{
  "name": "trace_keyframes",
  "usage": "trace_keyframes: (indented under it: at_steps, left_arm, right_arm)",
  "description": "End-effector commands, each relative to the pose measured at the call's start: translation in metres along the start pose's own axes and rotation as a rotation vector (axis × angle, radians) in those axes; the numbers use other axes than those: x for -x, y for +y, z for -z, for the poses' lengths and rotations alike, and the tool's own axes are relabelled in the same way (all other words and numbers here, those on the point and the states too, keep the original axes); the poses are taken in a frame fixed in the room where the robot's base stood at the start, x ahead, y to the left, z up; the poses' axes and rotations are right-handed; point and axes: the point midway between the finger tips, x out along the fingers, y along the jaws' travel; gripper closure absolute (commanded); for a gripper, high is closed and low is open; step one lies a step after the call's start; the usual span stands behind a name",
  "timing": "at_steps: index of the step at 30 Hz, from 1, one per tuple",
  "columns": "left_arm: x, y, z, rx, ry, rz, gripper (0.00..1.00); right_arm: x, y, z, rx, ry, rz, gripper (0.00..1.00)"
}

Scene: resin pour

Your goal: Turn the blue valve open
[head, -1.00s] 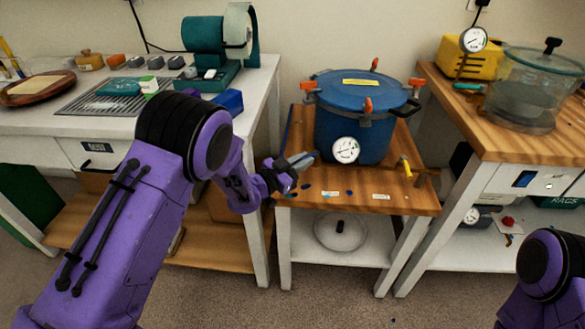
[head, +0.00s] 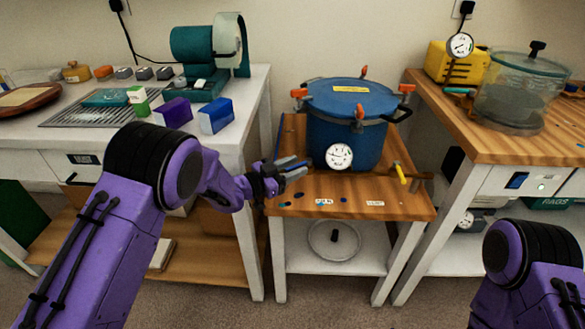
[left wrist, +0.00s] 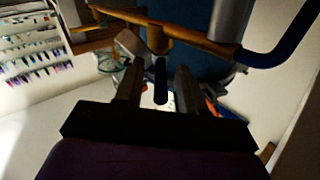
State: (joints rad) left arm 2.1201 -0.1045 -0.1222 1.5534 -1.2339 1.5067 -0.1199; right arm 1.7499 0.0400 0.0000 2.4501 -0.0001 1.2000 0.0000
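A dark blue bar (left wrist: 161,80), which looks like the blue valve's lever, hangs below a brass fitting (left wrist: 158,38) in the left wrist view. My left gripper (left wrist: 159,88) is open, with one finger on each side of the bar and visible gaps between. In the head view my left gripper (head: 294,169) is at the left side of the blue pressure pot (head: 345,115), above the small wooden-topped stand. I cannot make out the blue lever there; the gripper seems to cover it. My right gripper is out of view.
The pot has orange clamps and a white gauge (head: 339,157). A yellow-handled valve (head: 400,175) is at its right. A blue box (head: 216,116) and a purple box (head: 173,111) stand on the left bench. A glass chamber (head: 522,90) stands on the right bench.

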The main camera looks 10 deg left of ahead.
Motion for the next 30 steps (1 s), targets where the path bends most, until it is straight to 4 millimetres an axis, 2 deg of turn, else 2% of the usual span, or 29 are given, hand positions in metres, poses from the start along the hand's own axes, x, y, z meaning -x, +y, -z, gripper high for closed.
trace_keyframes:
  at_steps: [9,11,14,22,30]
  left_arm:
    - [0.001,-0.002,0.003,-0.001,-0.001,0.002,0.61]
    - [0.001,-0.003,0.010,-0.002,0.000,0.002,0.61]
    - [0.000,-0.007,0.033,-0.004,0.003,0.002,0.61]
    - [0.030,0.023,0.101,-0.003,0.001,0.001,0.61]
    - [0.067,0.071,0.137,-0.001,0.000,0.000,0.61]
  right_arm:
    - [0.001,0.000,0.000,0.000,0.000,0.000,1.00]
    - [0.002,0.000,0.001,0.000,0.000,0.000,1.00]
    - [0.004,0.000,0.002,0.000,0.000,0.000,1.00]
    - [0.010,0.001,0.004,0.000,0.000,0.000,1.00]
    - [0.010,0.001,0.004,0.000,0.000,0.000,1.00]
